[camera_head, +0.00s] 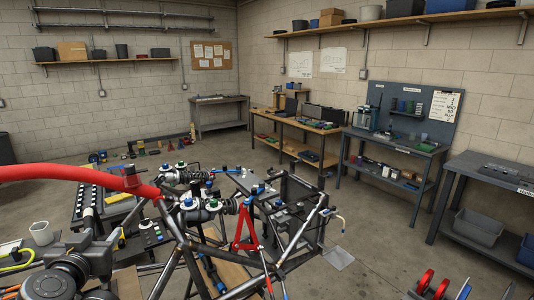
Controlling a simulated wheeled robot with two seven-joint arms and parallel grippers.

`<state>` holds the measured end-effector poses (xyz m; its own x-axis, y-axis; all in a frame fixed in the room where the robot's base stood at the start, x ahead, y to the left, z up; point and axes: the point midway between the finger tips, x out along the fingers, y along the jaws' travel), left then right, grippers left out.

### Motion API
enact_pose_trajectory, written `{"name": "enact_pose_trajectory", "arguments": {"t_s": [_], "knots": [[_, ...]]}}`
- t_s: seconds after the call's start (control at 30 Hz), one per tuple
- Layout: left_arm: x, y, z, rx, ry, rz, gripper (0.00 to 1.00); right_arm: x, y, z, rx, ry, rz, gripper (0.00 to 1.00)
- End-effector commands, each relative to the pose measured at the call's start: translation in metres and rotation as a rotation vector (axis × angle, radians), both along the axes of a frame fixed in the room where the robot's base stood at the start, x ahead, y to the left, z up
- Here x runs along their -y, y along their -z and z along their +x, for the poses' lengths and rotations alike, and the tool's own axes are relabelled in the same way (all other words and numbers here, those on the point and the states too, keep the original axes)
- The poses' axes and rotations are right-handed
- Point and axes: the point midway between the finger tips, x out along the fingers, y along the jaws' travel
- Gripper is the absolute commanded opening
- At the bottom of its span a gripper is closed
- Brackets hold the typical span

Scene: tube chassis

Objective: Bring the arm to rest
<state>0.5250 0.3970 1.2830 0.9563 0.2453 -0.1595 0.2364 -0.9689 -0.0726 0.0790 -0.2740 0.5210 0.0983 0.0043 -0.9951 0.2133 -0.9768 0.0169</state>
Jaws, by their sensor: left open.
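My left arm enters at the lower left, dark grey with round joints. My left gripper (90,228) is at its upper end, small and partly lost against the clutter behind it. It is open, and I see nothing held in it. The tube chassis (180,238), a frame of dark bare tubes, stands to the right of it across the lower middle. A thick red tube (65,172) curves in from the left above the gripper and meets the frame. I cannot tell the exact gap between gripper and frame. My right gripper is not in view.
A white cup (41,233) stands left of my arm. A red triangular stand (245,229) is by the frame. A wooden-topped bench (291,121), a blue-grey workbench (390,140) and a dark table (483,180) line the right wall. Floor (385,225) between is mostly clear.

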Motion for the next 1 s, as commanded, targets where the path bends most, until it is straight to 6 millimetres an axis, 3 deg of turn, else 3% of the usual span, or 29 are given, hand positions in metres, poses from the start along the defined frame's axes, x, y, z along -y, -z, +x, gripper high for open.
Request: {"name": "enact_pose_trajectory", "arguments": {"t_s": [0.17, 0.27, 0.33, 0.5, 0.6, 0.8, 0.97, 1.0], "knots": [[0.018, 0.055, -0.012, -0.145, 0.051, 0.013, 0.49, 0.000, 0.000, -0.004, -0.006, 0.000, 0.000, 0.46], [0.034, 0.096, -0.025, -0.256, 0.091, 0.014, 0.49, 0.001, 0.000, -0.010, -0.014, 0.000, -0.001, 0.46], [0.049, 0.134, -0.042, -0.361, 0.126, 0.013, 0.49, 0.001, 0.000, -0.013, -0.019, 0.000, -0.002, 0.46], [0.092, 0.233, -0.110, -0.655, 0.216, -0.010, 0.49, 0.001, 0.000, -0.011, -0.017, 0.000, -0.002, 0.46], [0.110, 0.272, -0.151, -0.786, 0.247, -0.027, 0.49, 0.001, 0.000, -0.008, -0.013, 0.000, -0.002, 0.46], [0.136, 0.321, -0.224, -0.983, 0.287, -0.055, 0.49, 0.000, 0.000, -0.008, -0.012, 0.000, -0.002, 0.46], [0.152, 0.346, -0.279, -1.118, 0.310, -0.074, 0.49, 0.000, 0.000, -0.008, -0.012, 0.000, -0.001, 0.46], [0.153, 0.363, -0.275, -1.124, 0.306, -0.077, 0.49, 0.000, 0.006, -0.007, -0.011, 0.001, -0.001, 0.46]]}}
